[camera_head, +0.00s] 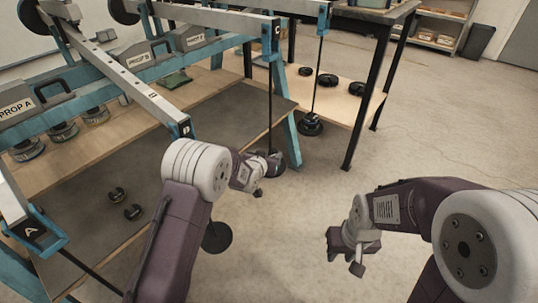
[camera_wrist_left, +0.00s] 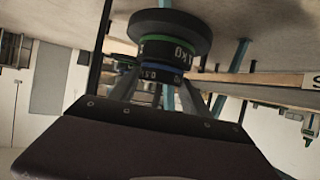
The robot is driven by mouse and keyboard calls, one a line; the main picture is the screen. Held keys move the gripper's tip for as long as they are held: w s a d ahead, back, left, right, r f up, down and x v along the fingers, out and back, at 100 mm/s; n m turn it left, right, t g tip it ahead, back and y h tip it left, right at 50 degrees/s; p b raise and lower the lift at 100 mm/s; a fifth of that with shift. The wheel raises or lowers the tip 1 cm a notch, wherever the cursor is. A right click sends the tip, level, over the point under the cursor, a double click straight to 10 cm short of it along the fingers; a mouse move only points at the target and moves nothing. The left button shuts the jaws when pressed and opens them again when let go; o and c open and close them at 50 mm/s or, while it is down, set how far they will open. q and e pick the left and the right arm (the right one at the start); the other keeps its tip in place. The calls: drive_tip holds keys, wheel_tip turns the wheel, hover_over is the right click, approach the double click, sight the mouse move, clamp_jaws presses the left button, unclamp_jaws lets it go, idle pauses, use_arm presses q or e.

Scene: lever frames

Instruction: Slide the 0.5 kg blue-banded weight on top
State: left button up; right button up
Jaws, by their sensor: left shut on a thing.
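The blue-banded 0.5 kg weight (camera_wrist_left: 148,74) shows in the left wrist view between the fingers of my left gripper (camera_wrist_left: 158,92), which is shut on it. That view looks upside down. The blue-banded weight is right against a green-banded weight (camera_wrist_left: 165,48), which sits on a wide black disc (camera_wrist_left: 170,27). In the head view my left gripper (camera_head: 262,180) is at the black stack (camera_head: 276,163) on the rod under beam C (camera_head: 274,28); the bands are not readable there. My right gripper (camera_head: 352,253) hangs over bare floor, apart from any object; its jaw opening is unclear.
Another rod with black weights (camera_head: 310,124) hangs to the right. Dark weights lie on a wooden shelf (camera_head: 352,108). Beams B (camera_head: 150,96) and A (camera_head: 30,228) are at left. A dark round plate (camera_head: 217,237) is below my left arm. The floor at right is clear.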

use_arm(q)
drive_tip(key=shift+r, duration=0.1)
drive_tip(key=o, duration=1.7)
drive_tip(key=shift+o, duration=0.2)
drive_tip(key=shift+p+v, duration=0.55)
drive_tip(key=shift+v, duration=0.65)
drive_tip(key=p+v, duration=0.1)
drive_tip(key=v, duration=0.3)
drive_tip(key=shift+s+a+r, duration=0.1)
drive_tip(key=shift+s+r, duration=0.05)
drive_tip(key=shift+s, duration=0.1)
